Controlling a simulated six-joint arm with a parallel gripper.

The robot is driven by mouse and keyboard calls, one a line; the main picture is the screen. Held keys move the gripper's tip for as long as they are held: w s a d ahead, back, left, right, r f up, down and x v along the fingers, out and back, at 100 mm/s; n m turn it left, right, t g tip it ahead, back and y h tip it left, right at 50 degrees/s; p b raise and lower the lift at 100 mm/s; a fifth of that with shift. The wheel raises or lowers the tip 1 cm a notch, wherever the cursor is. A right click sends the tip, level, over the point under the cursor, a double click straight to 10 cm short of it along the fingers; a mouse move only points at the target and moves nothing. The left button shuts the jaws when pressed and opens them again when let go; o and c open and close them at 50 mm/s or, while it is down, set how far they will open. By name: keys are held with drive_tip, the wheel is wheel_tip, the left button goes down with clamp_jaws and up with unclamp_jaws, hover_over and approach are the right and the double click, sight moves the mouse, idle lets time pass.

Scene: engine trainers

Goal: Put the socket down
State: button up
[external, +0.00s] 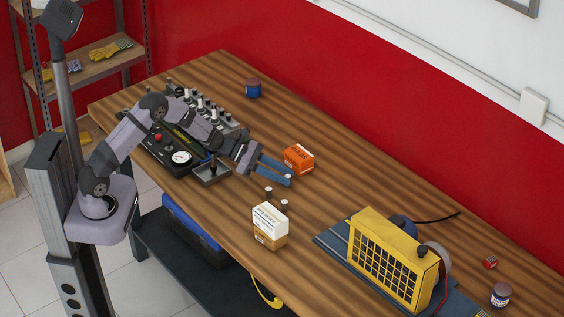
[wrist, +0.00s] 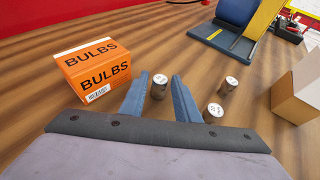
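My gripper (external: 282,174) is low over the wooden table, and its two blue fingers are parted. In the wrist view, a small dark socket with a pale top (wrist: 158,88) stands upright between the fingertips (wrist: 159,78). A narrow gap shows on each side of it, so the fingers do not appear to grip it. Two similar sockets stand upright to the right in the wrist view, one farther (wrist: 228,87) and one nearer (wrist: 212,113). In the external view these two stand just below my gripper (external: 268,192) (external: 284,204). Marks on their tops are too small to read.
An orange BULBS box (external: 299,158) stands close beside the fingers. A white and tan box (external: 270,226) stands beyond the sockets. A yellow-framed unit (external: 395,258) is on the right. A gauge panel (external: 180,158) lies under my arm.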

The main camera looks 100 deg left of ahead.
clamp_jaws()
wheel_tip(320, 180, up, 10)
drive_tip(key=w+d+m+g+h+b, duration=0.15)
drive_tip(key=w+d, duration=0.25)
drive_tip(key=d, duration=0.6)
drive_tip(key=w+d+m+h+b, duration=0.1)
drive_tip(key=w+d+m+h, duration=0.2)
drive_tip(key=d, duration=0.6)
drive_tip(key=shift+w+d+f, duration=0.1)
drive_tip(key=shift+f, duration=1.4)
drive_tip(key=shift+w+f, duration=0.1)
drive_tip(key=shift+f, duration=1.4)
